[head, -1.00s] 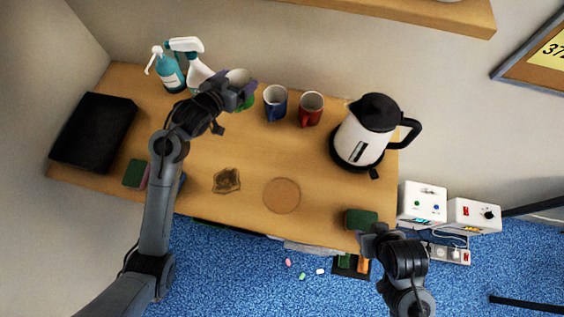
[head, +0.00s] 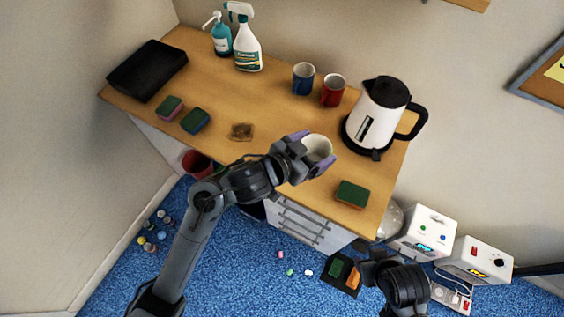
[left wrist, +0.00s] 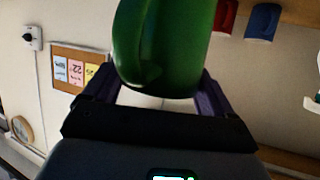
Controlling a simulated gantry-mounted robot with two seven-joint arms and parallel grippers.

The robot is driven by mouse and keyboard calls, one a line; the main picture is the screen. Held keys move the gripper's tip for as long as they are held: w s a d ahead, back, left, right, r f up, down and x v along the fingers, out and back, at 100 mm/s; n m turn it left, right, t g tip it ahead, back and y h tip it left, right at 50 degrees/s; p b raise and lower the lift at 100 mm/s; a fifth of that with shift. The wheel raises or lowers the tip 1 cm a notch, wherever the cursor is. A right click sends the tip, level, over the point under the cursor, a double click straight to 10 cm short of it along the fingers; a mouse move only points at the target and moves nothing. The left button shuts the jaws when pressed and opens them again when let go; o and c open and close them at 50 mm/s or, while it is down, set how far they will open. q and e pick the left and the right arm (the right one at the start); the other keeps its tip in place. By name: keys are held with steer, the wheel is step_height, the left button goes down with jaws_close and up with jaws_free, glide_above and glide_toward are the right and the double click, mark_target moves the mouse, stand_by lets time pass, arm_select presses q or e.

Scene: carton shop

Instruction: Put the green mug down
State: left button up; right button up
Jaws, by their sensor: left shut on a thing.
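The green mug (head: 318,146) is held by my left gripper (head: 311,152) over the front part of the table. In the head view I see its pale inside and rim, opening upward. In the left wrist view the mug's green wall (left wrist: 160,45) sits between the two purple-tipped fingers. I cannot tell whether its base touches the table. The round brown coaster is not visible now. My right gripper (head: 371,264) is low at the front right, off the table; its jaws are not clear.
A blue mug (head: 303,78), red mug (head: 333,90) and kettle (head: 377,117) stand behind. A green sponge (head: 352,194) lies right of the held mug. A brown stain (head: 241,131), more sponges (head: 195,121) and a black tray (head: 147,70) are left. The table's middle is clear.

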arm_select(q)
steer(key=shift+w+f, duration=0.25)
steer(key=shift+f, duration=0.15)
steer(key=w+a+f, duration=0.2)
steer(key=w+f, duration=0.1)
steer(key=w+a+f+p, duration=0.1)
steer(key=w+a+f, duration=0.1)
steer(key=f, duration=0.2)
steer(key=w+a+f+p, duration=0.1)
steer(key=w+a+f, duration=0.2)
steer(key=shift+w+f, duration=0.15)
steer(key=shift+w, duration=0.2)
steer(key=shift+f, duration=0.2)
steer(key=o, duration=1.5)
steer(key=shift+r, duration=0.1)
